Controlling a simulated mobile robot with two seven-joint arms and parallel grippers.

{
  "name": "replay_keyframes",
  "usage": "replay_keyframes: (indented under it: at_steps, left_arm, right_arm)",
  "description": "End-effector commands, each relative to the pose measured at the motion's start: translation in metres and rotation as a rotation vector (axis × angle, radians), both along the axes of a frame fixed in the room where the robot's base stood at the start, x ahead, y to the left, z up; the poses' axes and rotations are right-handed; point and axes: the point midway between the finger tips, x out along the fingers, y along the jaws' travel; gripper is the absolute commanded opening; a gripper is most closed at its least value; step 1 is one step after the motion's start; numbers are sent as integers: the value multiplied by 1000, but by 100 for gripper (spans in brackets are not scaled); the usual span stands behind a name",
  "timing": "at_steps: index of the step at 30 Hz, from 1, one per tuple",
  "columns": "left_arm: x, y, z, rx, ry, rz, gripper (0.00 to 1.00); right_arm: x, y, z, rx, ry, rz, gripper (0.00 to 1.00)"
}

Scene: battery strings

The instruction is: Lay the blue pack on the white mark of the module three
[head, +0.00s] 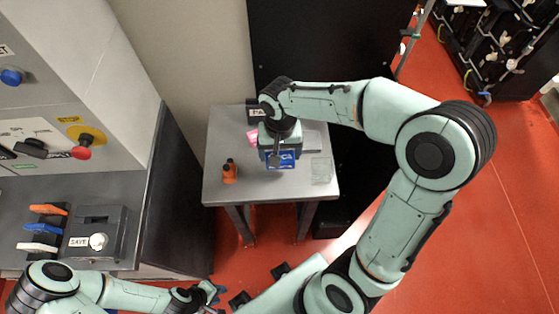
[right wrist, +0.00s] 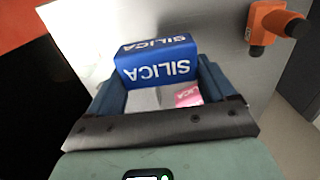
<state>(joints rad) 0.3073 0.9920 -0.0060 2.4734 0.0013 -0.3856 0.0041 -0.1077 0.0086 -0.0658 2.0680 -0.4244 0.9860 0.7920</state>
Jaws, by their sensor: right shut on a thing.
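The blue pack (right wrist: 158,62), lettered SILICA, is between the fingers of my right gripper (right wrist: 162,82), which is shut on it. In the head view the blue pack (head: 281,159) shows below my right wrist, over the grey table; its height above the top is hard to tell. A pink pack (head: 252,138) lies on the table, partly hidden by my wrist; it also shows beyond the gripper in the right wrist view (right wrist: 187,95). My left gripper (head: 214,294) is low in the head view, away from the table; its finger gap is unclear. I cannot make out which thing is module three or its white mark.
The small grey table (head: 240,191) bears an orange tool (head: 229,172) at left, a pale clear square (head: 321,170) at right and a dark labelled box (head: 255,113) at the back. A control console (head: 95,243) stands left. A black panel rises behind the table.

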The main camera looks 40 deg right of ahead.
Motion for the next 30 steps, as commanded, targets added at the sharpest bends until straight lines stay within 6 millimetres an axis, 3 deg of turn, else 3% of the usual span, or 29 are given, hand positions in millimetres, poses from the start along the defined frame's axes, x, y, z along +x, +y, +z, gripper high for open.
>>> replay_keyframes:
  at_steps: [13,26,27,28,30]
  left_arm:
    - [-5,0,-7,1,5,0,31]
    - [-7,0,-11,0,8,1,31]
    - [-7,0,-11,1,8,0,31]
    - [-7,0,-11,0,8,0,31]
    - [-7,0,-10,0,7,0,31]
  right_arm:
    - [0,0,-52,0,1,0,52]
    - [0,0,-58,-1,-1,0,52]
    - [0,0,-59,-1,-1,0,87]
    - [0,0,-58,-1,-1,0,97]
    - [0,0,-58,-1,-1,0,100]
